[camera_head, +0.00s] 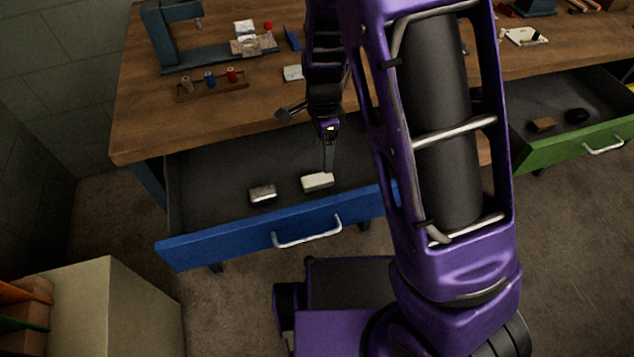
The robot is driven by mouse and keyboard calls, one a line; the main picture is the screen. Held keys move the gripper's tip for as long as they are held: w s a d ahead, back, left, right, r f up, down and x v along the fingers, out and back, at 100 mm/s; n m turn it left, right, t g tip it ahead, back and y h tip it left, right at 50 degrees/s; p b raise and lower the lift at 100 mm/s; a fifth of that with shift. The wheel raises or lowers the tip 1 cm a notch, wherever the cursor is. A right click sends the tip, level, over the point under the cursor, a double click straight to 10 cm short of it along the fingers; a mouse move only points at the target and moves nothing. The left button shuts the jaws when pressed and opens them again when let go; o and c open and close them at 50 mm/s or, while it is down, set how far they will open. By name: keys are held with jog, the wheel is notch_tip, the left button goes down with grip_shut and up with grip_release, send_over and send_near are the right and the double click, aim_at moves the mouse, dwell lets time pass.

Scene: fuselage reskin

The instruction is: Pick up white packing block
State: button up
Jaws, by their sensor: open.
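The white packing block (317,182) lies in the open blue drawer (250,230), right of the drawer's middle. My gripper (327,170) points down into the drawer with its fingertips at the block's far edge. I cannot tell whether the fingers touch the block. The gripper is open, and its far finger is hard to make out against the dark arm and drawer.
A silver-topped dark block (263,194) lies left of the white one in the same drawer. The wooden bench (140,130) stands above, with a thread rack (212,86) and a blue-grey machine (165,40). An open green drawer (570,150) is at right.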

aim_at(321, 178)
notch_tip(321, 178, down, 9)
jog(key=shift+w+a+f+b, duration=0.1)
jog(key=shift+w+b, duration=0.05)
jog(key=shift+b, duration=0.8)
jog(key=shift+c, duration=0.2)
grip_shut()
